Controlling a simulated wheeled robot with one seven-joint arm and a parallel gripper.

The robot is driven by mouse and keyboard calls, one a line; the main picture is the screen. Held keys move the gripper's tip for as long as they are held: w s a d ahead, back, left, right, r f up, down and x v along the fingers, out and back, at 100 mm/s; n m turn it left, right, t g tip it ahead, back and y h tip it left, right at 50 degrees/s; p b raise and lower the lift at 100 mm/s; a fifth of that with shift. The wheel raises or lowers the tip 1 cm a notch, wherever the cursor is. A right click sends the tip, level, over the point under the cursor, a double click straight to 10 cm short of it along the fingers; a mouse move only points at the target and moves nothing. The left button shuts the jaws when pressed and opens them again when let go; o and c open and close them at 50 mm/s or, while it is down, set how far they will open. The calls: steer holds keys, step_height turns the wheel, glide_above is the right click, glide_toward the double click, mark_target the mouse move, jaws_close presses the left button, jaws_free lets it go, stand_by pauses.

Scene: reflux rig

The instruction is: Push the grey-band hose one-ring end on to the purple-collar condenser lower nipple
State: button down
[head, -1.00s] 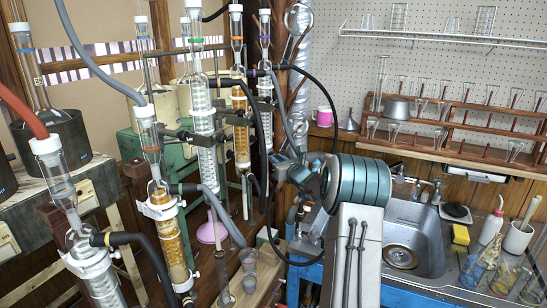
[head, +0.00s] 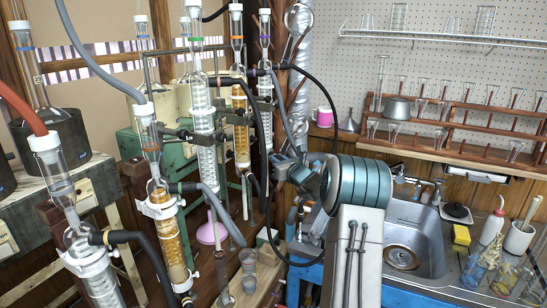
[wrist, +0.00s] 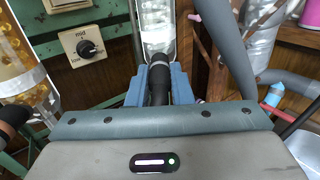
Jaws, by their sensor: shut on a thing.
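The purple-collar condenser (head: 265,88) stands upright at the back, right of the amber-filled one. Its lower end is hard to make out in the head view. In the wrist view, my gripper (wrist: 159,88) is shut on a black hose end (wrist: 158,82) with a pale band near its tip. The hose end points up at the bottom of a clear glass condenser (wrist: 156,28), whose collar is out of view. The two line up closely, but I cannot tell whether the hose is over a nipple. In the head view, my gripper (head: 284,168) is partly hidden by my arm.
A thick grey hose (wrist: 224,45) hangs close right of my gripper. An amber condenser (wrist: 22,65) stands at the left, and a green heater box with a knob (wrist: 87,47) is behind. A black hose (head: 320,88) arches over the area. The sink (head: 405,245) lies right.

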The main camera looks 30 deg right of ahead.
steer(key=shift+w, duration=0.1)
steer(key=shift+w, duration=0.65)
steer(key=shift+w, duration=0.25)
stand_by(0.3)
steer(key=c, duration=1.2)
jaws_free()
steer(key=shift+s+b, duration=0.15)
steer(key=shift+b, duration=0.15)
